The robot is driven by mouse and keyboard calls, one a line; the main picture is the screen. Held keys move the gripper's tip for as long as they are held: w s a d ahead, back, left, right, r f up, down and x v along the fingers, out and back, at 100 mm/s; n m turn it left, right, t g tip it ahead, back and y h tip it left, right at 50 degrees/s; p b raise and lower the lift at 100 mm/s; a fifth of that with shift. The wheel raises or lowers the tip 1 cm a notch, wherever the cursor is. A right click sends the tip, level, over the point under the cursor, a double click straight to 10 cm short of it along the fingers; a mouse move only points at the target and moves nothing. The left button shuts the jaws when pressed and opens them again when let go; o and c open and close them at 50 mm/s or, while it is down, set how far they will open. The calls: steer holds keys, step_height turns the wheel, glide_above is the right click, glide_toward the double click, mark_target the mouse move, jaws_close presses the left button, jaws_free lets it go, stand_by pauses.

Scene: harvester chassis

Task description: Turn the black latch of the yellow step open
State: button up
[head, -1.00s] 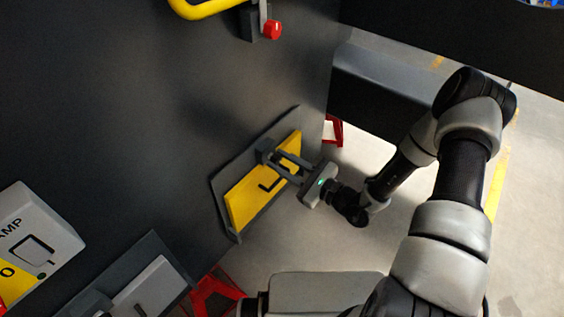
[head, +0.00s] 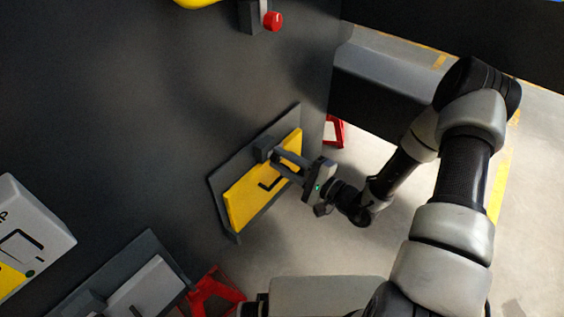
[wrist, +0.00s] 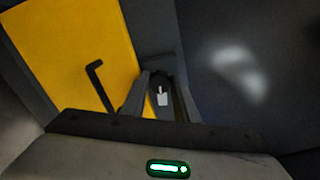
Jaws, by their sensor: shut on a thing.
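The yellow step (head: 247,198) is folded up against a dark plate on the chassis wall, with a thin black L-shaped handle (head: 269,184) on its face. The step also fills the upper left of the wrist view (wrist: 75,45). The black latch (head: 264,149) sits at the step's upper edge; in the wrist view the dark latch (wrist: 158,82) shows between the fingers, partly hidden by them. My gripper (head: 279,160) reaches in from the right and is shut on the latch. A small pale shape shows between the fingers in the wrist view.
A red button (head: 272,21) on a dark box is on the wall above. A white-and-yellow box (head: 30,240) and a grey panel (head: 145,290) are at lower left. Red stands (head: 213,288) are on the floor. Open floor lies right of the step.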

steer(key=shift+f+n, duration=0.15)
steer(key=shift+n, duration=0.45)
steer(key=shift+d, duration=0.1)
steer(key=o, duration=1.1)
steer(key=shift+c, duration=0.2)
steer(key=v, duration=1.7)
steer(key=shift+p, duration=0.4)
steer(key=shift+s+d, duration=0.1)
steer(key=shift+s, duration=0.05)
